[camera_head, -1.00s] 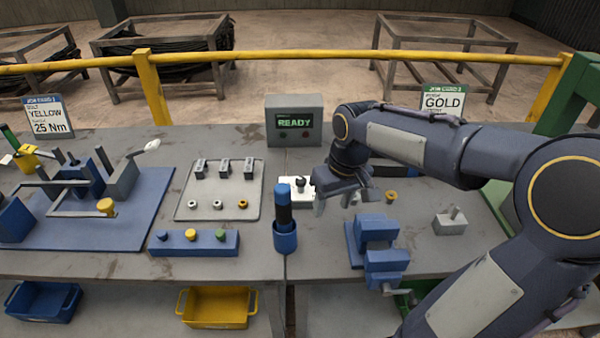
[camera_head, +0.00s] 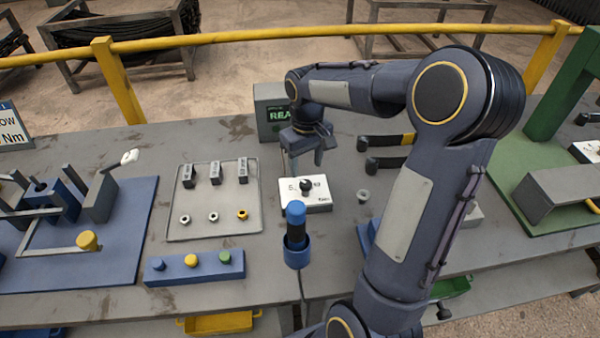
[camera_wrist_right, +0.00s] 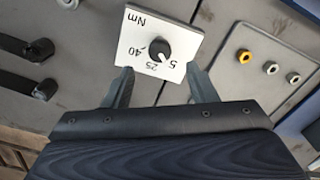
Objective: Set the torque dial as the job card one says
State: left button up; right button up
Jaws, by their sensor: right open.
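The torque dial is a white box (camera_head: 318,204) with a black knob (camera_head: 306,185), on the bench behind the blue-capped driver. In the right wrist view the box (camera_wrist_right: 140,28) shows marks 5, 25 and 40 and "Nm". The knob (camera_wrist_right: 159,49) has a pale pointer mark, seemingly toward the 5, but it is small. My right gripper (camera_head: 304,160) is open and empty, above and just behind the dial. In the right wrist view its fingertips (camera_wrist_right: 160,71) are apart, near the box edge and clear of the knob. Job card one (camera_head: 12,126) is cut off at left, showing "Nm".
The blue driver (camera_head: 296,225) stands upright in its holder close in front of the dial. A tray (camera_head: 215,232) with nuts lies left of it. A grey display box (camera_head: 268,92) stands behind. Black-handled tools (camera_head: 385,140) and a grey bushing (camera_head: 363,196) lie to the right.

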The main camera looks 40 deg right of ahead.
aim_at(306, 183)
jog(key=shift+s+f, duration=0.15)
jog(key=shift+f, duration=3)
jog(key=c, duration=1)
